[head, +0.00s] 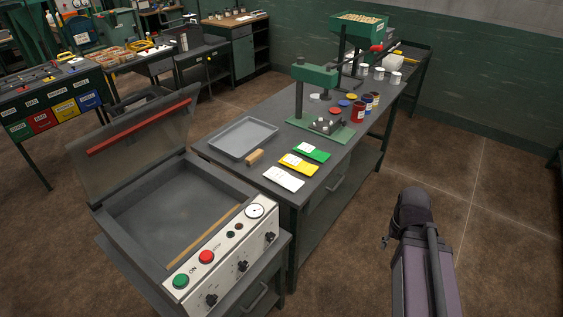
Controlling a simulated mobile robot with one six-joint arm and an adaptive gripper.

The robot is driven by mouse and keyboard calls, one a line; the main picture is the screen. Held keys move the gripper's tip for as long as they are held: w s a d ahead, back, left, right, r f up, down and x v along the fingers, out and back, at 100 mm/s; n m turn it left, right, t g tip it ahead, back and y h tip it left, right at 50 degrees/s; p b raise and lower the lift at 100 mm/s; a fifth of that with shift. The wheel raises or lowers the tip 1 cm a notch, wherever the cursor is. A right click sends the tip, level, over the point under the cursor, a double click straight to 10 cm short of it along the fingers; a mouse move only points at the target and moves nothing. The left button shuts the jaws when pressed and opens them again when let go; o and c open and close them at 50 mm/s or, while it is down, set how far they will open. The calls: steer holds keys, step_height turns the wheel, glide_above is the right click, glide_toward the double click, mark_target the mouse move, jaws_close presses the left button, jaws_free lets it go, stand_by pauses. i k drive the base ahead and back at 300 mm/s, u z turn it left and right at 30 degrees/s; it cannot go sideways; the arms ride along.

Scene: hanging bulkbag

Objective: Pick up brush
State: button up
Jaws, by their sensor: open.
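A small tan wooden piece (254,156) lies on the dark workbench at the front edge of a grey tray (243,137). It may be the brush, but it is too small for me to make out bristles. No other clear brush shows. Part of my arm stands at the lower right, apart from the bench. My gripper is not in view.
The workbench (228,163) carries white, yellow (298,164) and green packets, a green press (315,75) and several cans. An open-lidded machine (150,205) with a button panel stands at its near left end. Brown floor (475,190) is clear on the right.

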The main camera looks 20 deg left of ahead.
mark_target(255, 157)
steer(key=z, duration=0.45)
steer(key=k, duration=0.9)
steer(key=z, duration=0.45)
steer(key=i, duration=0.85)
steer(key=u, duration=0.55)
steer(key=i, duration=0.7)
steer(key=u, duration=0.85)
steer(key=i, duration=0.55)
steer(key=u, duration=0.75)
steer(key=i, duration=0.5)
steer(key=u, duration=0.3)
